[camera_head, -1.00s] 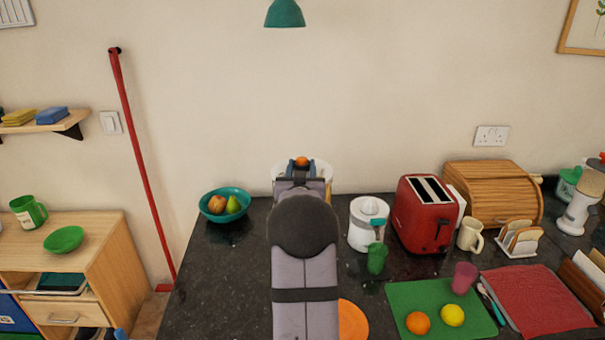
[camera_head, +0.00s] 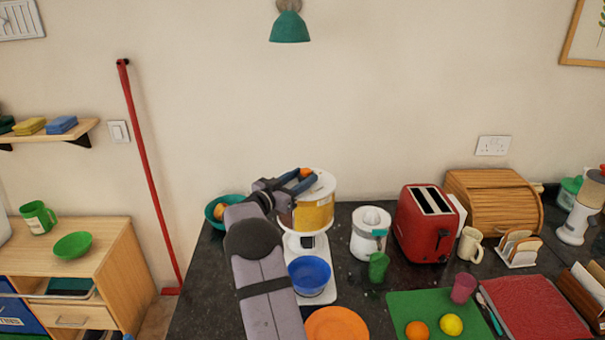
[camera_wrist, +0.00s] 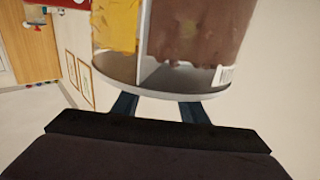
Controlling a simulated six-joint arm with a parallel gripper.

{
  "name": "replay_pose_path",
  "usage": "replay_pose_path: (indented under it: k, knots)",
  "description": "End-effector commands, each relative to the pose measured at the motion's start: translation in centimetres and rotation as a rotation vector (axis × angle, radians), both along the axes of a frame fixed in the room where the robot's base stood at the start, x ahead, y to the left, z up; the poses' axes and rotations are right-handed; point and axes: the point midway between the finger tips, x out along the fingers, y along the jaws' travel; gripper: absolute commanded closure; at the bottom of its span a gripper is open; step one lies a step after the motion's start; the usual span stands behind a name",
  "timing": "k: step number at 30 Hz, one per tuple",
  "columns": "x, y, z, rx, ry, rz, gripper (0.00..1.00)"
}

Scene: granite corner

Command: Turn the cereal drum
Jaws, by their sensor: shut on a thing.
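The cereal drum (camera_head: 314,213) is a clear round container with a white lid, on a white stand (camera_head: 319,285) near the wall. Golden cereal shows through its side in the head view. In the wrist view the drum (camera_wrist: 190,35) shows a yellow section and a brown section split by a pale divider. My gripper (camera_head: 302,182) reaches over the lid from the left and is shut on the small orange knob (camera_head: 306,172) on top. The knob and fingertips are hidden behind the lid rim in the wrist view.
A blue bowl (camera_head: 309,275) sits on the stand under the drum. A teal fruit bowl (camera_head: 215,212) is partly hidden behind my arm. A white juicer (camera_head: 368,240) and red toaster (camera_head: 424,225) stand to the right. An orange plate (camera_head: 337,324) lies in front.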

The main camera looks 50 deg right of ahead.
Motion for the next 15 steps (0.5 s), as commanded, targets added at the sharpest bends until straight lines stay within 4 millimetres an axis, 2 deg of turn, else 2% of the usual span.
replay_pose_path:
  k: [15]
  knots:
    - [0.32,-0.04,0.29,-0.007,0.0,-0.149,1.0]
